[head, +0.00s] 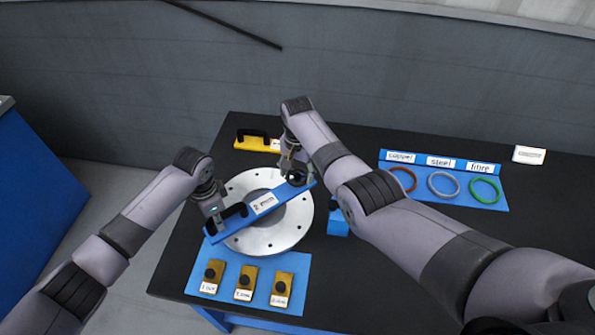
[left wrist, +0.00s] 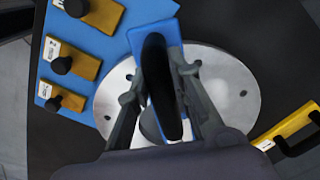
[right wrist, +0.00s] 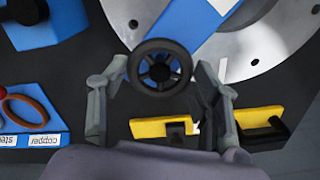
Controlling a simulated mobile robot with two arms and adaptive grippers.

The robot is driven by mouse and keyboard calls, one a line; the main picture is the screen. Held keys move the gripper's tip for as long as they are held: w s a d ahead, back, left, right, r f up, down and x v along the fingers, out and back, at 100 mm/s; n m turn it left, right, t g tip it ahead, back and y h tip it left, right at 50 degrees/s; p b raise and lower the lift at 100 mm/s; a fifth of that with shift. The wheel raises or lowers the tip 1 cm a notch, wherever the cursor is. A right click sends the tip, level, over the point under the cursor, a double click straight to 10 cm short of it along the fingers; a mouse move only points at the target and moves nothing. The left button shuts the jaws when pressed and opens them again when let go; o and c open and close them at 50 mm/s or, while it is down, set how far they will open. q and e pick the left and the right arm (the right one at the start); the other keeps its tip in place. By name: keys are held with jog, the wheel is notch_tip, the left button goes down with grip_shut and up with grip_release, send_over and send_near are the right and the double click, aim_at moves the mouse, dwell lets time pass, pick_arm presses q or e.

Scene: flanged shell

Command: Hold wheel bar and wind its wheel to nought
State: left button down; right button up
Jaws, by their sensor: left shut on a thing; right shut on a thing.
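The blue wheel bar (head: 285,194) lies across the round metal flange (head: 297,217). It has a white label, a black handle (head: 235,211) at its left end and a small black handwheel (head: 297,178) at its right end. My left gripper (head: 217,212) is shut on the handle; in the left wrist view the fingers stand on both sides of the handle (left wrist: 154,85). My right gripper (head: 291,165) is at the wheel from above, shut on it; the spoked wheel (right wrist: 160,68) shows between its fingertips in the right wrist view. The wheel's reading cannot be made out.
A yellow bar with black handle (head: 250,144) lies behind the flange, partly hidden. A blue mat (head: 232,291) with three knobbed brass blocks is in front. A small blue block (head: 338,226) stands right of the flange. A blue board (head: 448,199) holds copper, steel and fibre rings.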

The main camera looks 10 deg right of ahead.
jog(key=n, duration=0.6)
jog(key=shift+d, duration=0.1)
jog(key=n, duration=0.6)
jog(key=shift+n, duration=0.4)
jog(key=n, duration=1.1)
jog(key=shift+n, duration=0.4)
jog(key=o, duration=1.2)
jog(key=shift+c, duration=0.2)
